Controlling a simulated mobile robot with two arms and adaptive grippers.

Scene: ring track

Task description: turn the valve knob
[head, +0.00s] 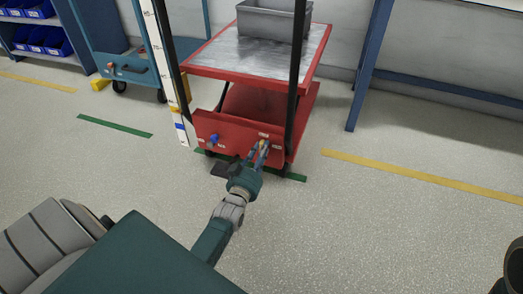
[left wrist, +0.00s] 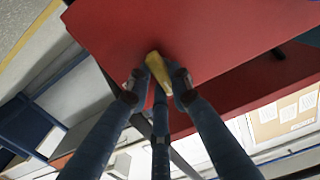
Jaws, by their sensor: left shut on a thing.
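A yellow valve knob (head: 263,142) is on the right part of the red front panel (head: 236,146) of a cart. It also shows in the left wrist view (left wrist: 157,72), between the fingertips and against the red panel. My left gripper (head: 261,150) reaches up to the panel from below and is shut on the yellow knob. Its fingers (left wrist: 158,80) cover the sides of the knob. A blue knob (head: 213,139) sits to the left on the same panel, apart from the gripper. My right gripper does not show.
The red cart has a metal top (head: 262,58) carrying a grey bin (head: 272,20), with dark uprights at its front. A blue cart (head: 135,72) stands to the left, and a blue bench leg (head: 369,65) to the right. The floor in front is clear.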

